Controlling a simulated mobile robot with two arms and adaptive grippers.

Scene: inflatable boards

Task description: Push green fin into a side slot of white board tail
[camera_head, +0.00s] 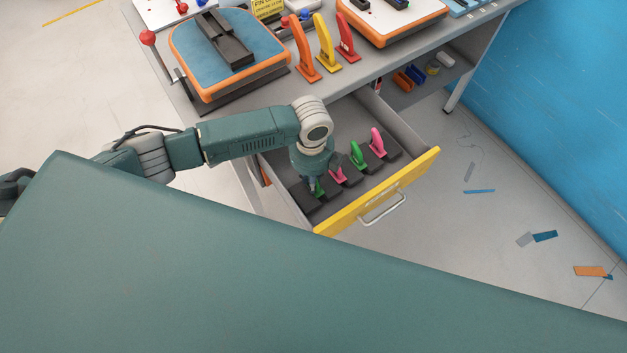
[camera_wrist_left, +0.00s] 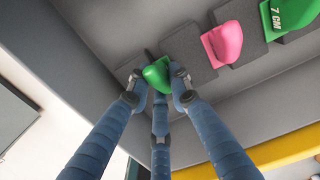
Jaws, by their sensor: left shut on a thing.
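The green fin (camera_head: 319,189) stands in the dark holder at the near-left end of the open drawer, mostly hidden under my left gripper (camera_head: 322,181). In the left wrist view the fingers of my left gripper (camera_wrist_left: 159,84) are closed around the green fin (camera_wrist_left: 157,74). The fin still sits at its dark foam block. A white board (camera_head: 395,14) with an orange rim and dark fittings lies on the workbench at the top, cut by the picture edge. I cannot tell which end is its tail. My right gripper is not in view.
The drawer (camera_head: 428,163) also holds pink fins and another green fin (camera_head: 358,154). Orange, yellow (camera_head: 325,47) and red fins stand on the bench beside a blue board (camera_head: 187,50) with an orange rim. Scraps lie on the floor at right.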

